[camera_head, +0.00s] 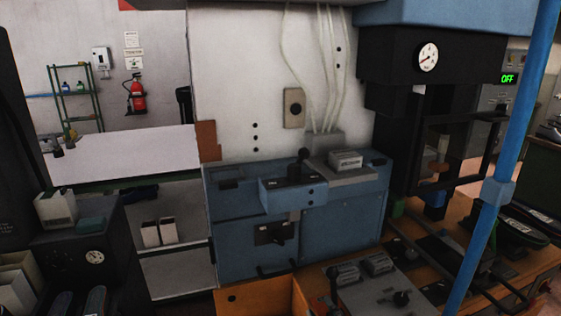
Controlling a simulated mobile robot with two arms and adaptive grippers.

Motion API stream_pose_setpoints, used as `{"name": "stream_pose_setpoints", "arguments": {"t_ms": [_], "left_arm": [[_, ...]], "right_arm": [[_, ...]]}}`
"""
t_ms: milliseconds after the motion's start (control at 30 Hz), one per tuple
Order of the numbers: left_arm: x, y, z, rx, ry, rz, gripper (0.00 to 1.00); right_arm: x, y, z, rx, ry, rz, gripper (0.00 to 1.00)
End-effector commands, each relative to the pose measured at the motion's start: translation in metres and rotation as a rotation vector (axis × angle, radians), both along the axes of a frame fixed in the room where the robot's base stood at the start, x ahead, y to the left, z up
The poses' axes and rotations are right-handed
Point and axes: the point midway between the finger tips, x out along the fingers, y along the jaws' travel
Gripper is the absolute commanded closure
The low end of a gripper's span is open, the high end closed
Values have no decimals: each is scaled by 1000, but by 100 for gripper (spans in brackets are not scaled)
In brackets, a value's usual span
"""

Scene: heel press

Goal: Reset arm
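A heel press (395,70) with a black head and a round white gauge (428,57) stands at the right. A brown upright piece (442,148) shows inside its dark frame. I see no gripper clearly. Dark bars and frames lie low at the right, and I cannot tell whether any belong to my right gripper. My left gripper does not show. No held object is visible.
A blue pole (515,105) crosses the right side. A grey control box (375,293) with black knobs stands on the wooden table at the bottom. A blue cabinet (340,228) fills the middle.

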Motion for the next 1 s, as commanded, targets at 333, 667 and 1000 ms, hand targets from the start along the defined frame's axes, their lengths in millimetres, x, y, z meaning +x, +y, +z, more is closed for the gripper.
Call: {"name": "stream_pose_setpoints", "arguments": {"t_ms": [333,667,1000], "left_arm": [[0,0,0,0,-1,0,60],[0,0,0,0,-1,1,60],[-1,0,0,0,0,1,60]], "right_arm": [[-161,-82,-93,193,615,-290,61],[-256,-105,-109,240,903,-395,61],[-276,-109,-158,243,1016,-427,61]]}}
